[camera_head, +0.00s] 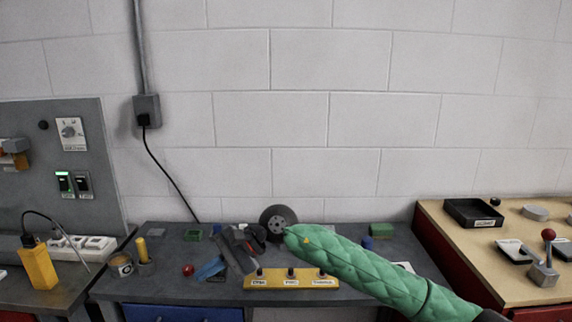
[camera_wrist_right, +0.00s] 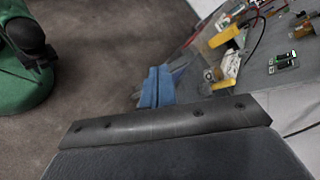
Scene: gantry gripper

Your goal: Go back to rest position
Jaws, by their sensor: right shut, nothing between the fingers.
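My right arm, in a green padded sleeve, comes in from the lower right in the head view and reaches left over the grey workbench (camera_head: 185,245). My right gripper (camera_head: 208,269) is at its far end, with blue fingers pointing left and down above the bench. In the right wrist view the blue fingers (camera_wrist_right: 152,88) are together, with nothing visible between them. A dark plate fills the bottom of that view. My left gripper is not in view.
A yellow block with several labelled buttons (camera_head: 292,282) sits near the bench front. A red ball (camera_head: 188,270) and a round tin (camera_head: 121,266) are to the left. A wooden-topped bench with a black tray (camera_head: 473,213) stands at right. A switch panel (camera_head: 70,150) stands at left.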

